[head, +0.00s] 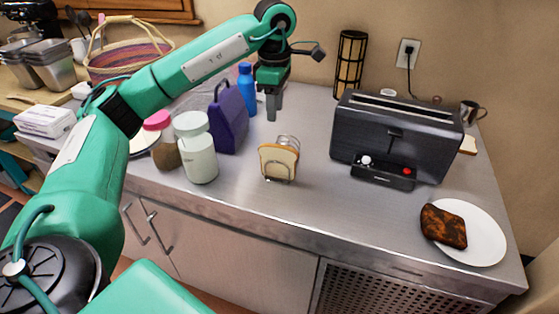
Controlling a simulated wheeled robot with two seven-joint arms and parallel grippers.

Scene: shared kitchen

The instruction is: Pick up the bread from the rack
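A slice of bread (278,163) stands upright in a small wire rack (289,139) near the middle of the steel counter. The bread is pale with a brown crust. My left gripper (272,116) points down above the counter, behind the rack in the picture and apart from it. Nothing shows between its fingers. They look close together from this angle, so I cannot tell whether they are open or shut. My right gripper is not in view.
A black toaster (385,135) stands right of the rack. A white plate (485,236) with dark toast (443,226) is at front right. Left of the rack are a pale jar (200,160), a purple bag (229,118) and a blue bottle (246,88). The counter before the rack is clear.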

